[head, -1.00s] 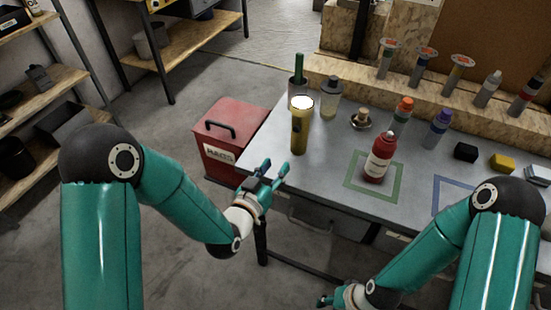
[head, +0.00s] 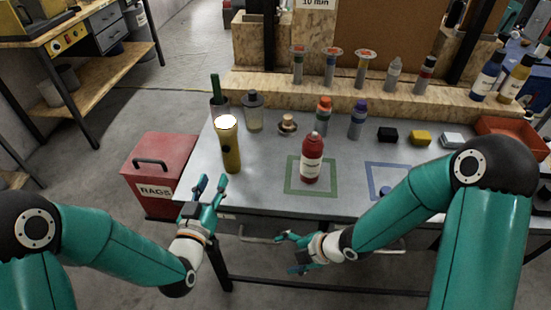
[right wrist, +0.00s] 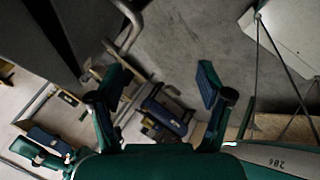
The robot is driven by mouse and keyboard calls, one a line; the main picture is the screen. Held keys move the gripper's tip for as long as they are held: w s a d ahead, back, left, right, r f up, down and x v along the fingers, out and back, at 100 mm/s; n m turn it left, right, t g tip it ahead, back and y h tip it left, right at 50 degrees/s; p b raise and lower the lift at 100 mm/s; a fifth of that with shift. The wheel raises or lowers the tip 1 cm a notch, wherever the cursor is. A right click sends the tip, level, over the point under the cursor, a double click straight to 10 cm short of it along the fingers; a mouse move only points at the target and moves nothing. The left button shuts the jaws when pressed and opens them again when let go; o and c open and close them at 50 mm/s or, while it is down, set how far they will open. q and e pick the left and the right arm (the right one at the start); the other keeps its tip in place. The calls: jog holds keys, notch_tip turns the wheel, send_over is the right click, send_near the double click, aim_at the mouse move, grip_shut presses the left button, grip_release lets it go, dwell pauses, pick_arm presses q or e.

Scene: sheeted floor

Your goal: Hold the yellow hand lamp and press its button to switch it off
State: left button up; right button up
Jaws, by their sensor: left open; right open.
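The yellow hand lamp (head: 230,150) stands upright near the left end of the grey table in the head view. Its top glows white, and a dark button shows on its side. My left gripper (head: 212,187) is open and empty at the table's front left edge, just below and left of the lamp, apart from it. My right gripper (head: 284,252) is open and empty in front of the table, below its top. In the right wrist view its two fingers (right wrist: 160,90) are spread with nothing between them.
A red bottle (head: 312,160) stands in a green square right of the lamp. A pot with a green handle (head: 219,105) and a clear-bodied bottle (head: 253,113) stand behind it. A red rags bin (head: 160,170) is on the floor at the left. Table between lamp and red bottle is clear.

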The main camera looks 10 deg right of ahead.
jog(key=w+r+n+t+y, duration=0.1)
jog(key=w+r+n, duration=0.2)
jog(key=r+n, duration=0.85)
jog(key=n+t+y, duration=0.2)
jog(key=n+t, duration=0.2)
jog(key=n, duration=0.7)
send_near(237, 153)
jog(key=x, duration=1.2)
jog(key=shift+w+a, duration=0.1)
jog(key=shift+a, duration=0.05)
jog(key=shift+c, duration=0.3)
pick_arm(q)
jog(key=shift+c, duration=0.2)
pick_arm(e)
jog(key=c, duration=1.3)
pick_arm(q)
grip_shut()
